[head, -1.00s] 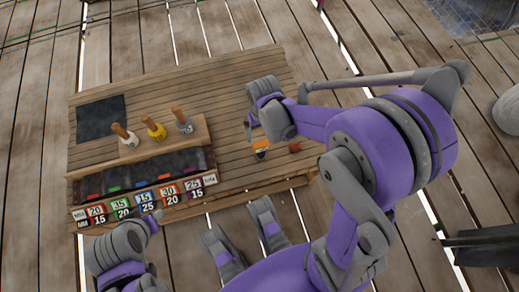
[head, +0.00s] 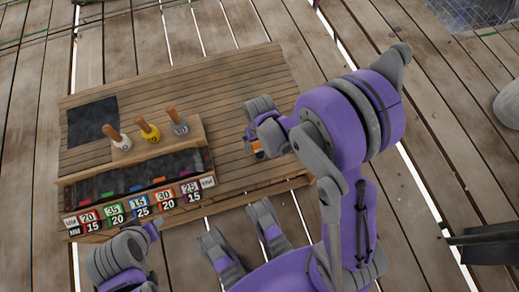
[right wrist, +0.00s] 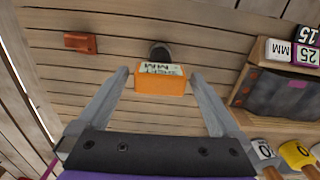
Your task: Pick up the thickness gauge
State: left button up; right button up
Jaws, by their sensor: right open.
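The thickness gauge appears to be the small orange block with a white label and dark round end (right wrist: 160,84). It lies on the wooden table, and a bit of it shows in the head view (head: 257,149). My right gripper (right wrist: 160,76) is open, with its fingers on either side of the gauge and gaps on both sides. In the head view my right gripper (head: 250,136) is over the table beside the gauge, partly covering it. My left gripper (head: 152,226) is low at the left, off the table's front edge; its jaws cannot be made out.
A small red-orange block (right wrist: 80,42) lies left of the gauge in the wrist view. A numbered bin rack (head: 141,211) runs along the table's front left. Several wooden-handled tools (head: 148,129) stand in a block behind it. A dark mat (head: 92,122) lies back left. The table's back is clear.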

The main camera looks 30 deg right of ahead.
jog(key=c, duration=1.5)
